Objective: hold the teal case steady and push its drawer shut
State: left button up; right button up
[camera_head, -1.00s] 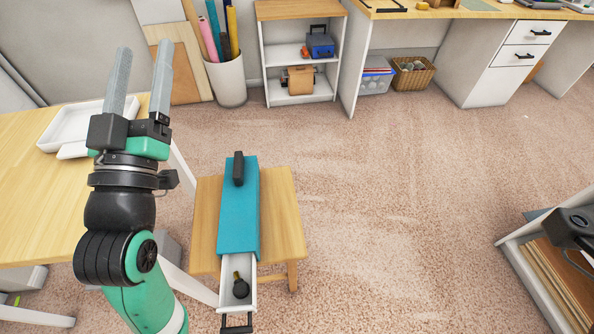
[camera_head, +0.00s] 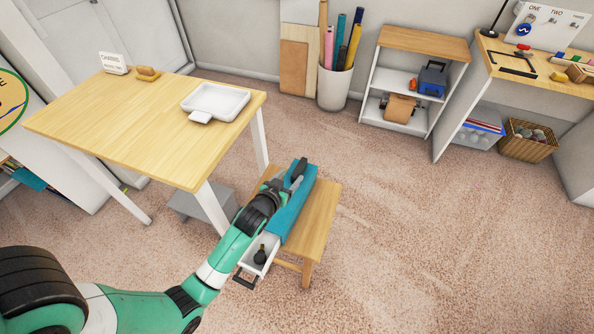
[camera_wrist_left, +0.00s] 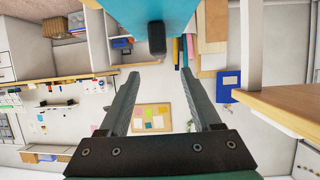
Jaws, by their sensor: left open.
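The teal case (camera_head: 301,207) stands on a small wooden stool, with a black handle on top. Its white drawer (camera_head: 271,243) is pulled out towards the near left. A dark rounded object (camera_head: 260,255) lies in the drawer, and a black pull (camera_head: 244,280) is on its front. My left gripper (camera_head: 298,171) is over the top of the case near its handle. In the left wrist view its fingers (camera_wrist_left: 173,75) are apart and empty, with the black handle (camera_wrist_left: 157,38) and teal surface (camera_wrist_left: 110,25) ahead of them. I cannot tell whether they touch. My right gripper is not in view.
The wooden stool (camera_head: 318,225) has bare top right of the case. A table (camera_head: 130,120) with a white tray (camera_head: 215,101) stands to the left, its leg close to my left arm. A shelf (camera_head: 400,88) and roll bin (camera_head: 334,88) stand behind. Carpet at right is clear.

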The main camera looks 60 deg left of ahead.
aim_at(299, 166)
pick_arm(q)
jog(key=b+x, duration=0.5)
jog(key=x, duration=0.4)
jog(key=shift+w+a+f, duration=0.2)
jog(key=shift+w+a, duration=0.05)
jog(key=shift+w, duration=0.05)
jog(key=shift+w+a, duration=0.25)
jog(key=shift+w, duration=0.1)
grip_shut()
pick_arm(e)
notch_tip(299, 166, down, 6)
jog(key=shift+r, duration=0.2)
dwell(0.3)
pick_arm(q)
jog(key=c, duration=0.7)
grip_release()
grip_shut()
jog(key=shift+s+f, duration=0.1)
jog(key=shift+f, duration=0.15)
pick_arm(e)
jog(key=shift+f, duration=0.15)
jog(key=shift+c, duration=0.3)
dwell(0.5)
